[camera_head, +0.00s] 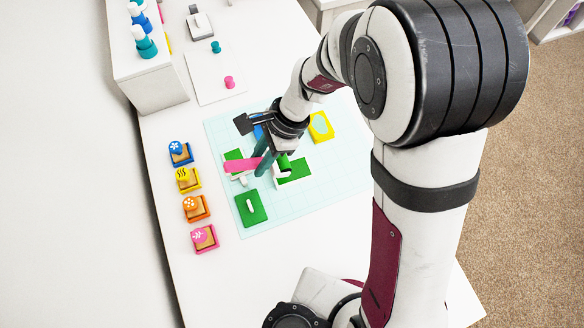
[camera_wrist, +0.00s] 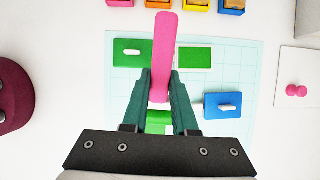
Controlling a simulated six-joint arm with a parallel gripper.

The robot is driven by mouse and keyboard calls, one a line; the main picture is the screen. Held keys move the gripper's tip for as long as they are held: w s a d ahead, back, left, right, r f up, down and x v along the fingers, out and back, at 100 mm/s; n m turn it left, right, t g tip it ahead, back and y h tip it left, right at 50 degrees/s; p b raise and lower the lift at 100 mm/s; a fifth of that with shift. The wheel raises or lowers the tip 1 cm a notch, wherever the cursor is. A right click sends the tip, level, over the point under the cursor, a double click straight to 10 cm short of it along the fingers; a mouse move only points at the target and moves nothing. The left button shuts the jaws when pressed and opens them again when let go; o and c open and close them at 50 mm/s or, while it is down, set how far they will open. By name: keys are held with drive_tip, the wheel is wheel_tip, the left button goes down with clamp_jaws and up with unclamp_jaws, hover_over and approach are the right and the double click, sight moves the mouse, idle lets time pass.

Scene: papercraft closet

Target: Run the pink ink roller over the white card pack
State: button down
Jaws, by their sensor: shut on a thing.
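My gripper (camera_head: 262,166) is shut on the pink handle of the ink roller (camera_head: 240,165), above the mat. In the wrist view, the pink handle (camera_wrist: 162,50) runs up from between my gripper's fingertips (camera_wrist: 160,88). A green roller head (camera_head: 284,162) shows just right of the fingers. It also appears low between them in the wrist view. Just below it in the head view lies a white-edged piece with a green top (camera_head: 297,171), which may be the white card pack. I cannot tell whether the roller touches it.
The pale gridded mat (camera_head: 310,197) holds a green block with a white knob (camera_head: 252,209), a blue one (camera_wrist: 222,106) and a yellow piece (camera_head: 320,126). Several stamps (camera_head: 198,208) line the left. A white box (camera_head: 150,80) with bottles stands behind.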

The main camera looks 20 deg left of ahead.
drive_tip(key=s+d+r+n+t+h, duration=0.1)
drive_tip(key=n, duration=0.2)
drive_tip(key=s+r+n+h, duration=0.1)
drive_tip(key=n, duration=0.2)
drive_tip(key=s+d+r+n+t+h, duration=0.1)
drive_tip(key=n, duration=0.2)
drive_tip(key=shift+d+t+h, duration=0.3)
drive_tip(key=shift+d+h, duration=0.05)
drive_tip(key=shift+h, duration=0.05)
